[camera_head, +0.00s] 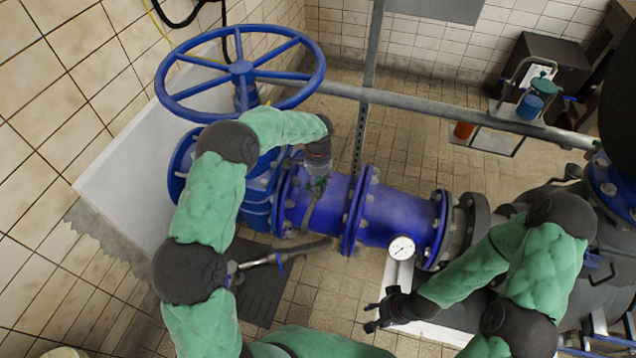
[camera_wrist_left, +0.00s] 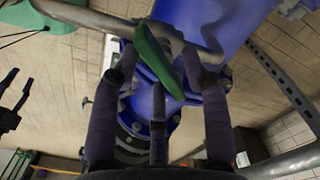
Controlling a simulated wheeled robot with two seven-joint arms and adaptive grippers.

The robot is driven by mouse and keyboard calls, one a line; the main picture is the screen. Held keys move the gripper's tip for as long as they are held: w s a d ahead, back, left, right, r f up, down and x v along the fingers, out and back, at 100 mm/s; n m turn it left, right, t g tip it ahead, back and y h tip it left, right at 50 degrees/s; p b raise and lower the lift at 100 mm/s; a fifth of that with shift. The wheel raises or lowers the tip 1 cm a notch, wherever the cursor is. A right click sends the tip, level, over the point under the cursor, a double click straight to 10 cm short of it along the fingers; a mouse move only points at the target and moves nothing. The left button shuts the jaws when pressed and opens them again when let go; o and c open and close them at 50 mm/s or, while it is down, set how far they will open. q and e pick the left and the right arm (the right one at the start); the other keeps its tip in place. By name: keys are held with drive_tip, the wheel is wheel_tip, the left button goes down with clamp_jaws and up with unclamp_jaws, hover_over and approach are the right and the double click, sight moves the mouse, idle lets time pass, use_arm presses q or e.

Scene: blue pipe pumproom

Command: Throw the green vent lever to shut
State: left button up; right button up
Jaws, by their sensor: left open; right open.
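The green vent lever (camera_wrist_left: 156,56) is a flat green handle on a grey pipe fitting (camera_wrist_left: 85,15) in front of the blue pipe. My left gripper (camera_wrist_left: 154,72) is open, with its fingers on both sides of the lever; I cannot tell whether they touch it. In the head view, my left gripper (camera_head: 318,176) points down at the blue pipe, and only a small green bit of the lever (camera_head: 319,184) shows beneath it. My right gripper (camera_head: 384,309) is open and empty at the lower middle, apart from the lever.
A large blue handwheel (camera_head: 241,72) stands behind my left arm. The flanged blue pipe (camera_head: 398,217) runs right, with a white gauge (camera_head: 401,248) on its front. A grey rail (camera_head: 440,104) crosses behind. A thin pipe (camera_head: 285,254) passes below my left gripper.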

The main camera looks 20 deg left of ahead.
use_arm(q)
clamp_jaws()
idle(0.3)
drive_tip(key=shift+s+m+p, duration=0.1)
drive_tip(key=shift+m+p, duration=0.6)
drive_tip(key=shift+p, duration=0.1)
drive_tip(key=shift+m+p, duration=1.05)
drive_tip(key=shift+m, duration=0.15)
drive_tip(key=m+p, duration=0.1)
drive_tip(key=m, duration=0.1)
drive_tip(key=shift+a+m+h+p, duration=0.1)
drive_tip(key=shift+m+h+p, duration=0.2)
drive_tip(key=shift+m+p, duration=0.1)
drive_tip(key=shift+f+m+p, duration=0.1)
drive_tip(key=shift+m+p, duration=0.3)
drive_tip(key=shift+m, duration=0.5)
drive_tip(key=shift+s+f+m, duration=0.1)
drive_tip(key=shift+m, duration=0.2)
